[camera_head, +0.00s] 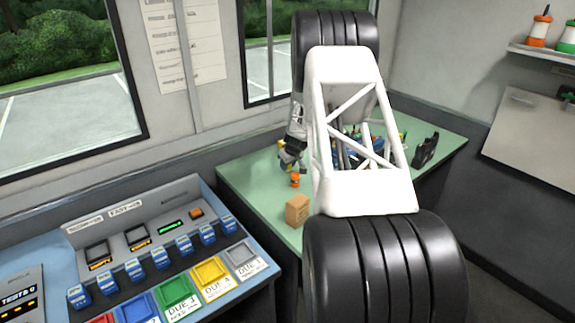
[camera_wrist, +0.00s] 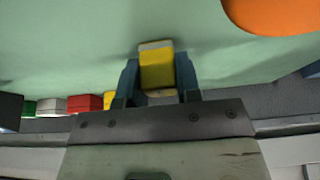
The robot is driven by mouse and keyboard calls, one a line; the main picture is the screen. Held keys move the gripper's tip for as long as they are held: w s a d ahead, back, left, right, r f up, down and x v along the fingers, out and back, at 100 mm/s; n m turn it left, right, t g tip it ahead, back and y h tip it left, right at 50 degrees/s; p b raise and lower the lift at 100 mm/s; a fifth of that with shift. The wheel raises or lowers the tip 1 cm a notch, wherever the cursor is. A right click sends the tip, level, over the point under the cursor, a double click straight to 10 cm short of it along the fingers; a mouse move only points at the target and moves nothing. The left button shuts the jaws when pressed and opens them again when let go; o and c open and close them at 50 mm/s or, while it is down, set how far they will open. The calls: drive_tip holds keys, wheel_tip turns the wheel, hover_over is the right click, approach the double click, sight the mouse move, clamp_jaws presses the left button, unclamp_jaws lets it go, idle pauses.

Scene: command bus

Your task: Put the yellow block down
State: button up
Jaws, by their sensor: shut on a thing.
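The yellow block (camera_wrist: 156,68) is between the two blue fingers of my gripper (camera_wrist: 160,84) in the wrist view. The fingers press on its left and right sides. Green table surface (camera_wrist: 75,45) shows behind it; I cannot tell whether the block touches it. In the head view my gripper (camera_head: 289,158) is over the left part of the green table (camera_head: 255,179), beside an orange object. There the block is mostly hidden or too small to make out clearly.
An orange item (camera_head: 295,180) stands close to my gripper and shows large in the wrist view (camera_wrist: 275,14). A cardboard box (camera_head: 297,211) sits nearer the front. Red (camera_wrist: 84,103), white (camera_wrist: 52,105) and green blocks line up at the left. A dark item (camera_head: 425,150) stands right.

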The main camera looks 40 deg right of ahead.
drive_tip(key=shift+f, duration=0.1)
drive_tip(key=o, duration=0.9)
drive_tip(key=v, duration=1.2)
